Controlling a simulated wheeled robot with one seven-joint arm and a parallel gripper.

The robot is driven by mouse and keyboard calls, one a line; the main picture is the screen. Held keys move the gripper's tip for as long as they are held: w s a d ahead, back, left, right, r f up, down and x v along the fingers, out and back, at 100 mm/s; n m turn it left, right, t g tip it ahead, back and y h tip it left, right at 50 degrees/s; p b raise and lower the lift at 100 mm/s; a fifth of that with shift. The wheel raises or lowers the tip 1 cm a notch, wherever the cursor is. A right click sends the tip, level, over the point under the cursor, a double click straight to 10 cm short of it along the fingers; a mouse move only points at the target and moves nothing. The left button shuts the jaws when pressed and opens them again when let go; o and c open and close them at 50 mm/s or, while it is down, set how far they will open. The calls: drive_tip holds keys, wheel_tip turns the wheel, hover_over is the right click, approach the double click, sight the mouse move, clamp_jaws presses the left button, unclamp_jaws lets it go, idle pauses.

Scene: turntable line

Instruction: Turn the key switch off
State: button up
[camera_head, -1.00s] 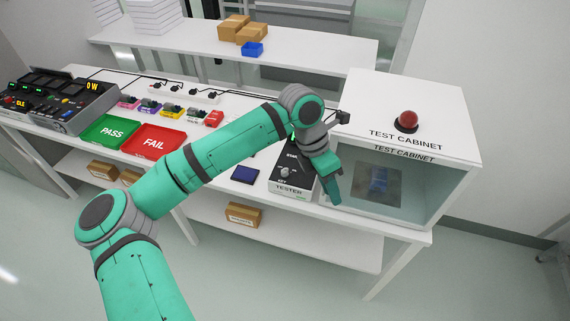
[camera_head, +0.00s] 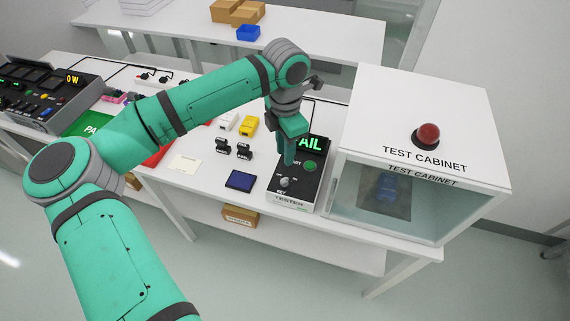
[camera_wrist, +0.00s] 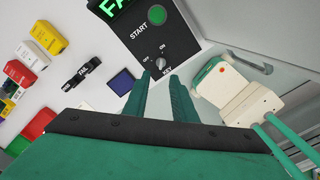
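The tester (camera_head: 293,198) is a black box with a white front on the table, left of the test cabinet. Its green display (camera_head: 314,143) shows "AIL", the rest hidden by my gripper. The green START button (camera_head: 310,166) is below it. The key switch (camera_head: 285,182) is a small pale knob near the front; it also shows in the wrist view (camera_wrist: 161,60), between OFF and ON marks. Its exact setting is too small to tell. My gripper (camera_head: 288,163) points down over the tester, behind the key switch in the head view. In the wrist view its fingers (camera_wrist: 159,76) are apart and empty, close to the KEY label.
The white test cabinet (camera_head: 425,110) with a red dome (camera_head: 427,135) stands close on the right. A dark blue pad (camera_head: 240,181) lies left of the tester. Black FAIL stamps (camera_head: 243,151), yellow (camera_head: 249,125) and white blocks, and a pale card (camera_head: 186,164) lie further left.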

sight(284, 178)
drive_tip(key=f, duration=0.9)
drive_tip(key=shift+s+a, duration=0.15)
drive_tip(key=shift+s, duration=0.2)
drive_tip(key=shift+w+f, duration=0.1)
drive_tip(key=shift+f, duration=0.6)
clamp_jaws()
